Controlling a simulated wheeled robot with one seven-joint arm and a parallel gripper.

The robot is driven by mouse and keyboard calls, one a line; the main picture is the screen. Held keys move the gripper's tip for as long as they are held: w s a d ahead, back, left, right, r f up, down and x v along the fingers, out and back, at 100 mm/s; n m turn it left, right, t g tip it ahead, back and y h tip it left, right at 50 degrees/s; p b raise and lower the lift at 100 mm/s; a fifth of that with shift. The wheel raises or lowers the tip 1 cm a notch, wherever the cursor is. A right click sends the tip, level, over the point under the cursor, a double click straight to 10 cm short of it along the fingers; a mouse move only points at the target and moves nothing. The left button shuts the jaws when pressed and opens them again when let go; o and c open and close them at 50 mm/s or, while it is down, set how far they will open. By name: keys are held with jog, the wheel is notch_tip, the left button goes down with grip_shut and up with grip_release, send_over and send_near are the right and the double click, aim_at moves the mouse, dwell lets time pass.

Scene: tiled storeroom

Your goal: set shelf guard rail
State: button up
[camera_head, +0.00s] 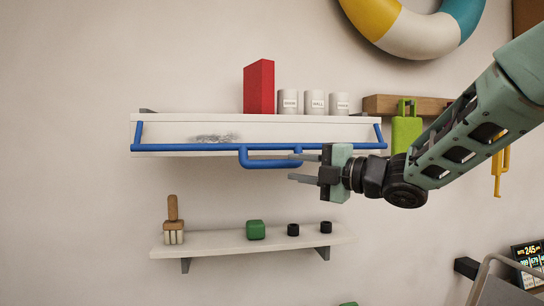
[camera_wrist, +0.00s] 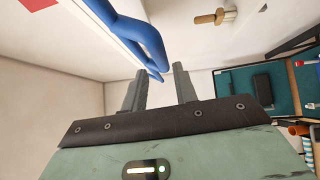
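The guard rail is a blue bar (camera_head: 190,147) with angled end arms, lying across the front of the upper white shelf (camera_head: 220,119). A blue loop handle (camera_head: 270,163) hangs below its middle. In the wrist view the blue loop (camera_wrist: 150,38) runs down close to the left finger. My gripper (camera_head: 291,168) is at the right end of the loop, fingers pointing left.
A red box (camera_head: 259,86) and three white canisters (camera_head: 314,102) stand on the upper shelf. A lower shelf (camera_head: 205,241) holds a brush (camera_head: 173,220), a green block (camera_head: 256,230) and two black pieces (camera_head: 293,230). A green item (camera_head: 405,132) hangs at the right.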

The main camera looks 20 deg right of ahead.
aim_at(278, 165)
jog(key=p+x, duration=0.2)
jog(key=x, duration=0.5)
jog(key=shift+w+a, duration=0.15)
jog(key=shift+a, duration=0.05)
grip_shut()
